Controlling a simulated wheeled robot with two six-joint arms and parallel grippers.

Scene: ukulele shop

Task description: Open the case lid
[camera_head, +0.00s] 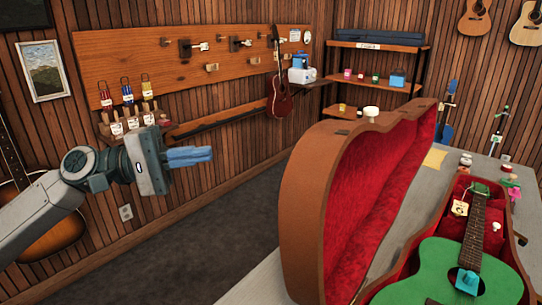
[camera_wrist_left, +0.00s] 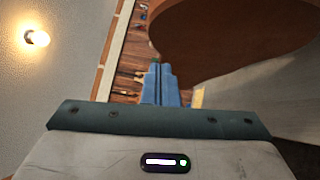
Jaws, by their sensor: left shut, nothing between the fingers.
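The brown case lid (camera_head: 302,208) stands raised at a steep angle, its red plush lining facing right. The case body (camera_head: 518,255) lies on the table, lined in red, with a green ukulele (camera_head: 445,275) in it. My left gripper (camera_head: 210,154) is shut and empty, in the air left of the lid and apart from it. In the left wrist view its blue fingers (camera_wrist_left: 158,85) are together, and the brown outer side of the lid (camera_wrist_left: 225,35) shows beyond them. My right gripper is not in view.
The pale table (camera_head: 255,285) carries small items behind the case, including a yellow sheet (camera_head: 434,157). A wooden wall rack (camera_head: 185,60) and a shelf unit (camera_head: 375,70) stand at the back. Open floor (camera_head: 225,215) lies left of the table.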

